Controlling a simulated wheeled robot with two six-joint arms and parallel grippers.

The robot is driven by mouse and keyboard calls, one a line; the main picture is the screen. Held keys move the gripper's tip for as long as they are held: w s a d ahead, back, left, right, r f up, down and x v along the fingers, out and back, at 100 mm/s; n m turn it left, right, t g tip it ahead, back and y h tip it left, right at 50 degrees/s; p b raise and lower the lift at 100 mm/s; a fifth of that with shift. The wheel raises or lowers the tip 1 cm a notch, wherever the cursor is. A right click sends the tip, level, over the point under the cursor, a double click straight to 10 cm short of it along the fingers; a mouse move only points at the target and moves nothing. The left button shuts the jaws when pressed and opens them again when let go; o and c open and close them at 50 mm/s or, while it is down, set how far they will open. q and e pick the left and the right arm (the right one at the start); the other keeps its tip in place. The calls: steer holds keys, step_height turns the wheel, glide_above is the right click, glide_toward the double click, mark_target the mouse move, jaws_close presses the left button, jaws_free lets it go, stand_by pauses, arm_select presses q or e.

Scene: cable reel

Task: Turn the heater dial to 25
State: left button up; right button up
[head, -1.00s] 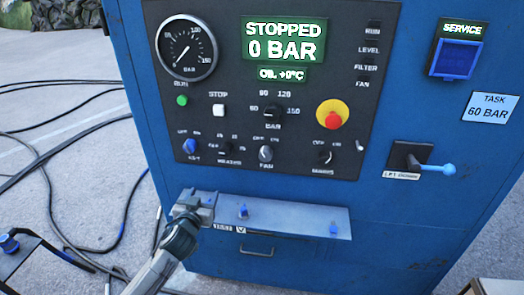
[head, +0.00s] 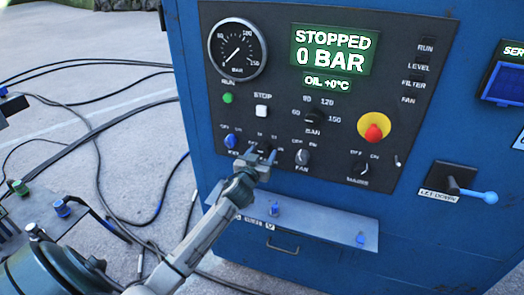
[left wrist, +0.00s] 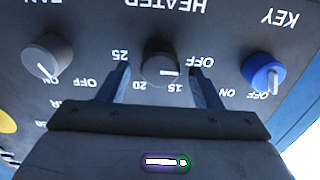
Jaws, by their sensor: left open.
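The heater dial (left wrist: 160,62) is a dark round knob with a white mark, seen upside down in the left wrist view. Around it are the labels OFF, 15, 20 and 25. The white mark points to picture right, on the OFF side of 15. My left gripper (left wrist: 160,88) is open, with one finger on each side of the dial; I cannot tell whether they touch it. In the head view my left gripper (head: 259,155) is at the lower row of the panel and mostly hides the dial. My right gripper is not in view.
The blue key switch (left wrist: 263,73) and the fan knob (left wrist: 47,57) flank the dial closely. A shelf (head: 310,222) with small blue knobs juts out below the panel. The red stop button (head: 374,131) and a blue-handled lever (head: 470,192) are farther right. Cables lie on the floor.

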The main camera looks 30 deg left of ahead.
arm_select(q)
steer(key=shift+w, duration=0.2)
steer(key=shift+c, duration=0.2)
steer(key=c, duration=1)
steer(key=shift+o, duration=0.2)
